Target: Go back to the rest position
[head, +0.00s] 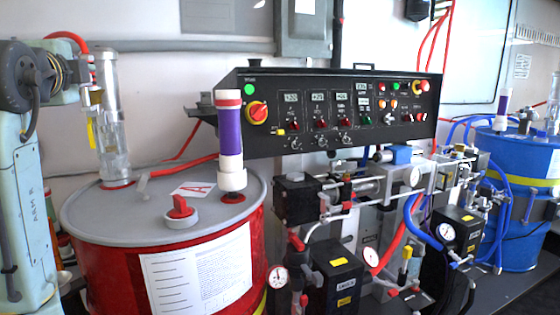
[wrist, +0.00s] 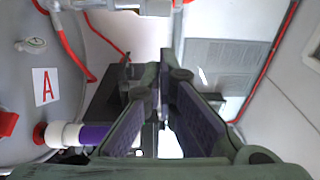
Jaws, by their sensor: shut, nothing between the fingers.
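My gripper (wrist: 163,85) shows in the wrist view with its two dark pads angled together toward the tips. It is shut and nothing shows between the fingers. In that view it points past a grey lid with a white card marked A toward the wall and the panel. In the head view my pale blue arm stands at the left edge, beside the red drum (head: 95,270). The fingers are hard to make out there.
A clear cylinder (head: 105,120) and a purple and white tube (head: 229,135) stand on the drum's lid. A black control panel (head: 330,110) is at the centre, above gauges, valves and hoses. A blue drum (head: 520,190) stands at the right.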

